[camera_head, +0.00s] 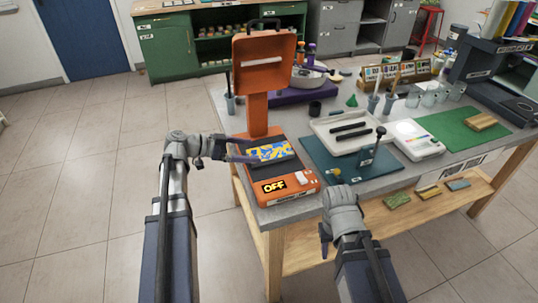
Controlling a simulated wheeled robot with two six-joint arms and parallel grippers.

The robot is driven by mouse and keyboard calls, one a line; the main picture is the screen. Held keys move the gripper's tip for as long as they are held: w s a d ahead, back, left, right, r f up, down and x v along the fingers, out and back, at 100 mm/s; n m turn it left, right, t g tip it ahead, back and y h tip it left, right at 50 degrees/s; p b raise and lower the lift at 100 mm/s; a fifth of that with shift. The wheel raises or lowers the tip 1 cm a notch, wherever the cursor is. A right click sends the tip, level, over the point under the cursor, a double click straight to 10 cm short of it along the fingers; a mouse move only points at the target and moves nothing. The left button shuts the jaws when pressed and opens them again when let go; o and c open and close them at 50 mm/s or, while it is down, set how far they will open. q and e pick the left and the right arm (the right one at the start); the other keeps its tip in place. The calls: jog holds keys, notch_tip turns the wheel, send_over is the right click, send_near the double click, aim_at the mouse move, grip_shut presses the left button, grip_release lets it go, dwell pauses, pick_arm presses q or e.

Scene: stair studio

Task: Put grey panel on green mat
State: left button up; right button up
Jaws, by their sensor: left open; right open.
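A dark grey panel (283,166) lies on the orange machine (309,182) at the table's near left corner. A blue and yellow patterned piece (268,152) covers much of it. My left gripper (240,150) is open at the panel's left edge; I cannot tell whether it touches. The green mat (447,124) lies flat at the right of the table, with a tan wooden block (481,122) on its right part. My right gripper (324,241) is open and empty in front of the table's near edge, far from the mat.
Between machine and mat are a teal mat (324,163) with an upright tool, a white tray (328,126) with black bars, and a white device (418,147). Cups (428,98) and a dark machine (480,60) stand behind. The mat's left part is clear.

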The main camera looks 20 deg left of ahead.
aim_at(270, 152)
pick_arm(q)
jog(key=shift+x, duration=0.85)
jog(key=b+x, duration=0.2)
jog(key=x, duration=0.2)
jog(key=shift+w+d+f, duration=0.15)
jog(key=shift+w+f, duration=0.1)
jog(key=shift+w+d, duration=0.15)
jog(key=shift+d, duration=0.05)
jog(key=c, duration=1.2)
jog(key=shift+o, duration=0.2)
jog(key=shift+r, duration=0.1)
notch_tip(270, 152, up, 15)
jog(key=p, duration=1.5)
jog(key=shift+r, duration=0.2)
